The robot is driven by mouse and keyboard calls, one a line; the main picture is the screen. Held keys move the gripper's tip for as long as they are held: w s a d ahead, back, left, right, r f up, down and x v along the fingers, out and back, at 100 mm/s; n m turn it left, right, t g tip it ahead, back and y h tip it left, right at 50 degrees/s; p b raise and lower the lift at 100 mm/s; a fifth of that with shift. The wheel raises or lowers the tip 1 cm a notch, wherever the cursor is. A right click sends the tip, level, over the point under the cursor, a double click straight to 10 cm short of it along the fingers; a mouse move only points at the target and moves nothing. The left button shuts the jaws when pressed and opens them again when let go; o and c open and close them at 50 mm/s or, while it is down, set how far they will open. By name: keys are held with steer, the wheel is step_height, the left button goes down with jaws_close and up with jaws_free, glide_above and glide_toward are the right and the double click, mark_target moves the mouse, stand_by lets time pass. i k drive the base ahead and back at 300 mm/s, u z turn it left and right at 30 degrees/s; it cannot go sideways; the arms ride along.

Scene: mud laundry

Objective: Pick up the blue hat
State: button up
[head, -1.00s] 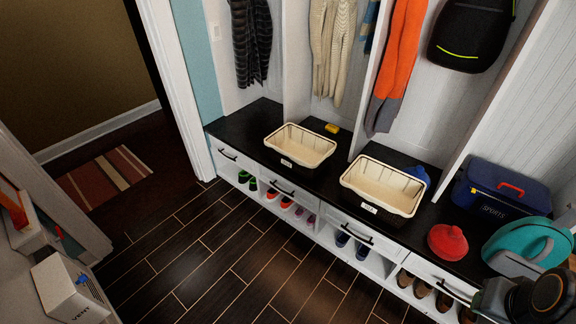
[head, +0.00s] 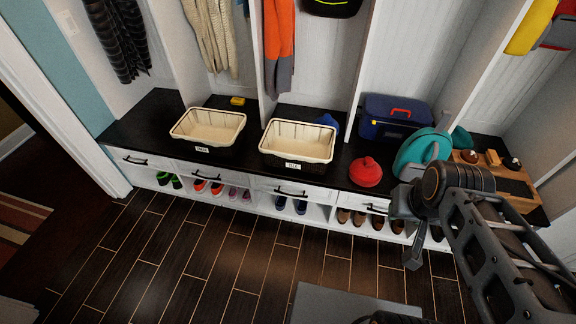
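A blue item that looks like the blue hat (head: 327,120) sits on the black bench top (head: 148,120). It is behind the right cream basket (head: 298,155), which hides its lower part. My gripper (head: 412,259) hangs at the end of my arm at the right, in front of the bench and well apart from the blue hat. It is dark and small in this view, and I cannot see whether its fingers are open or shut.
A left basket (head: 208,140), a red hat (head: 366,172), a blue box (head: 394,128), a teal bag (head: 424,151) and a wooden tray (head: 524,208) stand on the bench. Shoes fill cubbies below. The dark floor (head: 190,260) in front is clear.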

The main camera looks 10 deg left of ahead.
mark_target(326, 120)
steer(key=z, duration=0.25)
steer(key=k, duration=0.35)
steer(key=u, duration=1.5)
steer(key=i, duration=1.75)
steer(key=z, duration=0.9)
steer(key=i, duration=0.5)
steer(key=z, duration=0.35)
